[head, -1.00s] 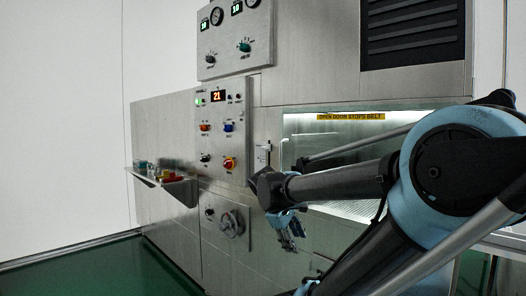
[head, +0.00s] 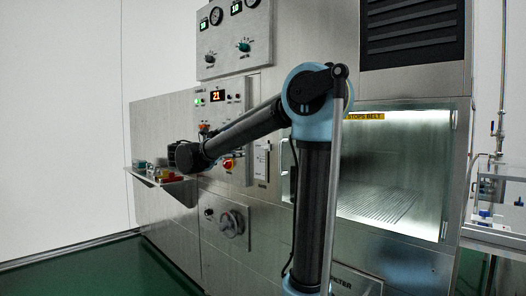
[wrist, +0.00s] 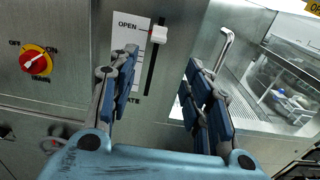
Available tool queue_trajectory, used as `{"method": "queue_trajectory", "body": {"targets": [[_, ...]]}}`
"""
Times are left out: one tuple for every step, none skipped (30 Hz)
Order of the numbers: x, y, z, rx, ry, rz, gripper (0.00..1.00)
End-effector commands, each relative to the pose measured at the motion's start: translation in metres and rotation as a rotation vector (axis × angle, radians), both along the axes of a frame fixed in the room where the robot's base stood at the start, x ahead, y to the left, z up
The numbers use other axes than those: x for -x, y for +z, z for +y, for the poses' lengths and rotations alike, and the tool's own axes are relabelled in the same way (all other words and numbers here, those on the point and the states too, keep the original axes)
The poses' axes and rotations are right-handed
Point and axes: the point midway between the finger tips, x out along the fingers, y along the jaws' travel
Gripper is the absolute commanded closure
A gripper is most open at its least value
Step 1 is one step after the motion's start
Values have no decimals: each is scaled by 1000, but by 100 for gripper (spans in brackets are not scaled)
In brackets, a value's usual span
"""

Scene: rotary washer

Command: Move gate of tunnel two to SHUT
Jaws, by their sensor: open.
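The gate slider is a white knob (wrist: 158,34) in a dark vertical slot (wrist: 151,75) on the steel panel. The knob sits near the top of the slot, level with the word OPEN on the white label plate (wrist: 124,36). Lower lettering is partly hidden by my left finger; "ATE" shows, but I cannot read a tunnel number. The slider plate (head: 262,162) also shows small in the head view. My gripper (wrist: 160,64) is open and empty, its fingers either side of the slot in the picture and below the knob. In the head view my arm hides the gripper.
A red-and-yellow rotary switch (wrist: 36,62) is left of the slider. A bent metal door handle (wrist: 223,48) and the lit glass door (wrist: 290,85) are close on the right. A handwheel (head: 232,222) and a shelf with small coloured items (head: 160,176) stand out from the front.

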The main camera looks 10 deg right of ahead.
Motion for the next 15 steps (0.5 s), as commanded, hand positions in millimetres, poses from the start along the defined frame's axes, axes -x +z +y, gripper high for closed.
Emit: {"method": "queue_trajectory", "body": {"targets": [[-2,2,3,11,2,0,55],[-3,3,3,16,2,1,55],[-4,3,1,18,2,2,55],[-5,3,0,19,2,2,55],[-7,3,-3,19,1,2,55],[-9,3,-7,18,1,2,55],[-12,3,-10,18,1,2,55],[-14,3,-13,18,0,2,55],[-17,3,-18,18,0,2,55],[-20,3,-22,18,0,2,55],[-22,3,-26,18,-1,2,55],[-26,3,-31,17,-1,1,55],[-29,3,-35,16,0,2,55],[-32,3,-38,16,0,2,55],[-35,3,-44,16,-1,2,55]]}}
